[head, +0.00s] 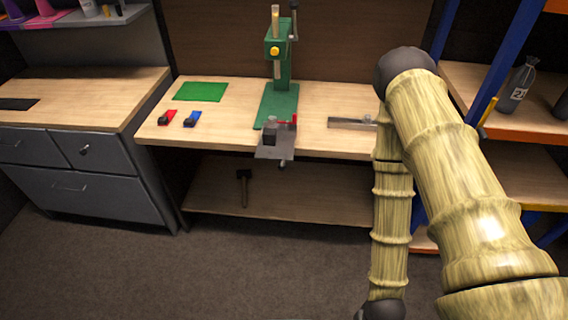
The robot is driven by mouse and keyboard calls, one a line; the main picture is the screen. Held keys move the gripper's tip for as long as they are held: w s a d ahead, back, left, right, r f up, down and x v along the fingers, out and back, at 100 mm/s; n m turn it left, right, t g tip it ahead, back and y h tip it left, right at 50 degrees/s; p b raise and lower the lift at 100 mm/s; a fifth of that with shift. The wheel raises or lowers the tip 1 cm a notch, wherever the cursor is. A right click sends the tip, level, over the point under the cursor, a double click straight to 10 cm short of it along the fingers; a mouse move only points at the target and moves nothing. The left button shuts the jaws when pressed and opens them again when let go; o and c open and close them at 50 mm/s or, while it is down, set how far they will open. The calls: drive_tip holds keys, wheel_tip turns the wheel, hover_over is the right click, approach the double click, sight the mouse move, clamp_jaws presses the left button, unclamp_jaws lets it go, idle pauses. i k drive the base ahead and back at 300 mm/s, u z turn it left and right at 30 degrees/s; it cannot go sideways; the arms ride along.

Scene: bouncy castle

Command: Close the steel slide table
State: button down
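A green press (279,60) stands on the wooden workbench (235,110). In front of its base, a grey steel plate (276,153) juts out past the bench's front edge, with a dark block (279,134) and a red part on it. A small knob or handle shows below the plate. This looks like the steel slide table, standing out toward me. My arm fills the right side and bends downward. My gripper is outside the picture, below the lower edge.
A steel bar (350,122) lies on the bench, partly behind my arm. Red and blue small items (190,118) and a green mat (201,91) lie left. Grey drawers (80,195) stand left, a blue-framed shelf (512,60) right. A hammer (244,186) is below. Floor in front is clear.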

sight(277, 143)
drive_tip(key=k, duration=1.3)
drive_tip(key=u, duration=0.6)
drive_tip(key=i, duration=1.6)
drive_tip(key=z, duration=0.35)
